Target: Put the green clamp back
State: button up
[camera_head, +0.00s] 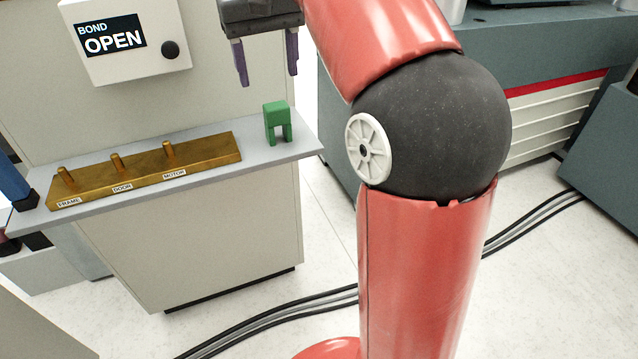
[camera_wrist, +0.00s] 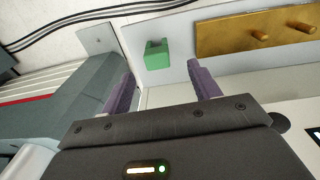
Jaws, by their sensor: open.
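The green clamp (camera_head: 277,122) stands upright on the right end of a grey shelf (camera_head: 300,150). It also shows in the wrist view (camera_wrist: 157,54), ahead of my fingers and roughly between their lines. My gripper (camera_head: 268,78) is above the shelf in the head view, with its two purple fingers pointing down, apart and empty. In the wrist view my gripper (camera_wrist: 158,82) also shows spread fingers with nothing between them. The clamp is apart from both fingers.
A brass rack (camera_head: 145,172) with three pegs, labelled FRAME, DOOR and MOTOR, lies on the shelf left of the clamp; no clamp hangs on it. A panel reading BOND OPEN (camera_head: 125,38) is behind. Cables (camera_head: 270,318) cross the floor.

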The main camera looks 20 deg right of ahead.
jog(key=s+d+f+t, duration=0.1)
jog(key=s+f+t, duration=0.4)
jog(key=s+f, duration=1.4)
jog(key=shift+s+f, duration=0.2)
jog(key=shift+s, duration=0.4)
jog(key=shift+d, duration=0.1)
